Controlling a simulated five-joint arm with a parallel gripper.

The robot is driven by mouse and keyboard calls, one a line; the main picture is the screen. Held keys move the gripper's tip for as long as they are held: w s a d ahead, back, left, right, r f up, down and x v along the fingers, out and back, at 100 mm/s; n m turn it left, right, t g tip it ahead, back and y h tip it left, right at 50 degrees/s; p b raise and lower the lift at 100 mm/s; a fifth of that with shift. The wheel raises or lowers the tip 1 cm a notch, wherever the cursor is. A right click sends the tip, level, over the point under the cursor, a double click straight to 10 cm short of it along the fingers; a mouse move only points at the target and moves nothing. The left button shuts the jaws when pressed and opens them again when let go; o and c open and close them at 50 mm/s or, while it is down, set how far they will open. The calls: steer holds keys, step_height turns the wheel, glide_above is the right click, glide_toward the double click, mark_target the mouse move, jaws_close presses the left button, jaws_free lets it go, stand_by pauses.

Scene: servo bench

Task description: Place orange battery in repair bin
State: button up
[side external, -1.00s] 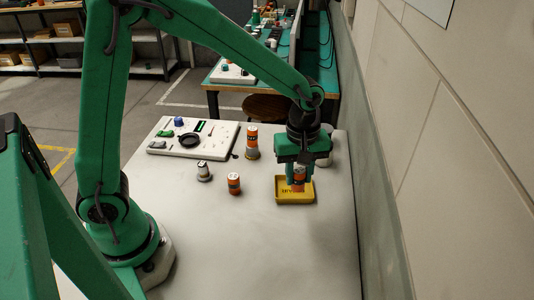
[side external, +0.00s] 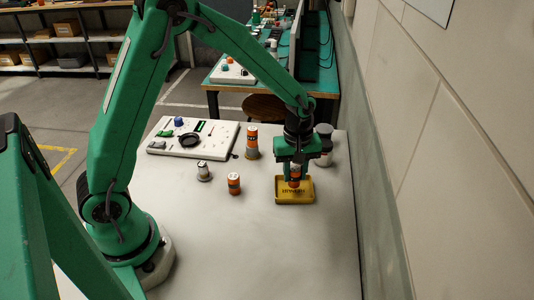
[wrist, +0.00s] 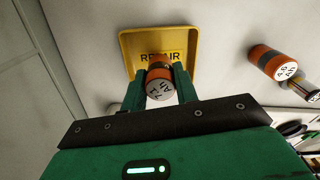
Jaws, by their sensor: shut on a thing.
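My gripper (side external: 295,181) is shut on an orange battery (side external: 295,171) with a dark band and pale end. It holds the battery roughly upright over the yellow repair bin (side external: 309,198), a shallow tray. In the wrist view, the orange battery (wrist: 158,73) sits between the two green fingers of my gripper (wrist: 160,78), with its marked pale end toward the camera. The bin (wrist: 131,42) lies beyond it, and the battery overlaps its near edge and "REPAIR" label. Whether the battery touches the bin floor cannot be told.
Another orange battery (side external: 234,184) stands left of the bin. A grey-topped jar (side external: 324,146) stands close behind my gripper. A white panel (side external: 165,147) lies back left. The front table is clear.

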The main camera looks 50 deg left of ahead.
mark_target(295, 169)
steer(key=shift+f, duration=1.15)
steer(key=shift+f, duration=0.15)
steer(key=o, duration=1)
steer(key=shift+o, duration=0.2)
step_height(295, 169, up, 12)
steer(key=shift+r, duration=0.15)
steer(key=shift+s+r, duration=0.1)
steer(key=shift+r, duration=0.05)
